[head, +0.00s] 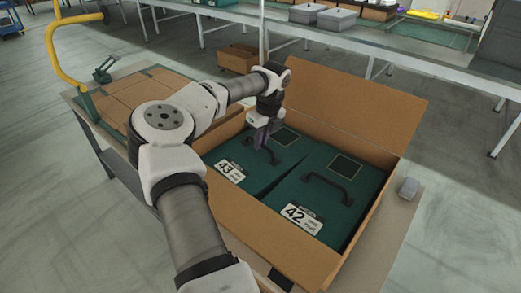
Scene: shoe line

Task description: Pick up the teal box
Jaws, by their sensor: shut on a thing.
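Two teal boxes lie side by side inside an open cardboard carton (403,117) in the head view. The left teal box (243,188) has a white label reading 43 and a dark handle on top. The right teal box (336,216) has a label reading 42 and its dark handle is free. My gripper (266,150) points down over the left box, shut on its handle. The fingertips and most of that handle are hard to make out. The left box still appears to sit inside the carton beside the right one.
The carton stands on a worktable (400,215) with a small grey object (408,188) at its right. Flat cardboard (132,95) and a yellow bent pipe (62,45) are at the left. A long bench with grey boxes (337,19) runs behind.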

